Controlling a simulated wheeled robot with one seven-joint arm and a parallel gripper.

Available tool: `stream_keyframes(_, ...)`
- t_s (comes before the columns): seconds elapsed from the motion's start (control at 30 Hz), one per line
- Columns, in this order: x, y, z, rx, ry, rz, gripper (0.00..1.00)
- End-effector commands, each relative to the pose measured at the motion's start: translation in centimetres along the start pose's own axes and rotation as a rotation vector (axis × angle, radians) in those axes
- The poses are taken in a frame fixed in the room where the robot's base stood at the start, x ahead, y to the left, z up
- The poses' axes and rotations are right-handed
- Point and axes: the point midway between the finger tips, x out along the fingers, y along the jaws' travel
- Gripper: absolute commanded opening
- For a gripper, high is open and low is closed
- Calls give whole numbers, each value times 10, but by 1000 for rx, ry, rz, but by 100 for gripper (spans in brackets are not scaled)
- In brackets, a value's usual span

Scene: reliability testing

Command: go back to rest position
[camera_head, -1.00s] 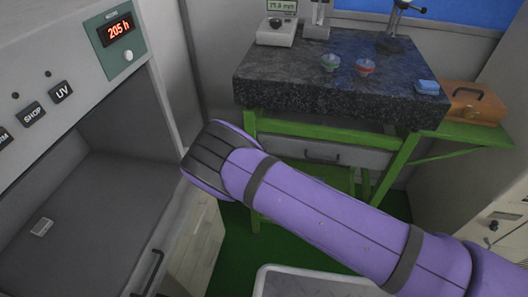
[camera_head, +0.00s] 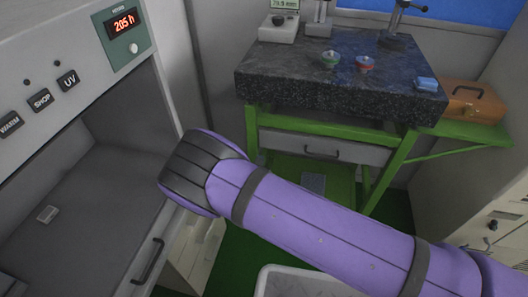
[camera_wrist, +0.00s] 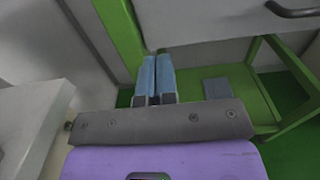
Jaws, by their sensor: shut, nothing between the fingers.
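My gripper (camera_wrist: 156,78) shows in the wrist view with its two blue fingers together and nothing between them. It points toward the green table frame and the floor area under the table. In the head view my purple arm reaches from the lower right toward the middle left, and its dark-banded end hides the gripper. The arm end is in front of the open weathering chamber's right edge and left of the green-legged table.
At left is a chamber (camera_head: 120,80) with a 205 h display and a small light block (camera_head: 47,214) inside. A granite table (camera_head: 300,92) holds instruments, two small dishes and a blue block (camera_head: 426,84). An orange case (camera_head: 470,104) is on the right shelf. A white bin (camera_head: 268,272) is below.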

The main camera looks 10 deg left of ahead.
Motion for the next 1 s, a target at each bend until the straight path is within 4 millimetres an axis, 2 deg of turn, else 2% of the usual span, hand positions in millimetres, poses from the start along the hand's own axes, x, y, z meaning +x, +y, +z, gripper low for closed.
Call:
stream_keyframes(0.1, -22, 0, -1, -2, 1, 1, 0)
stream_keyframes(0.3, -42, 0, -1, -1, 2, 0, 0)
stream_keyframes(0.63, -43, -2, 5, 11, 2, -17, 0)
stream_keyframes(0.77, -29, -16, 30, 67, 10, -103, 0)
stream_keyframes(1.0, 7, -72, 111, 261, 37, -390, 0)
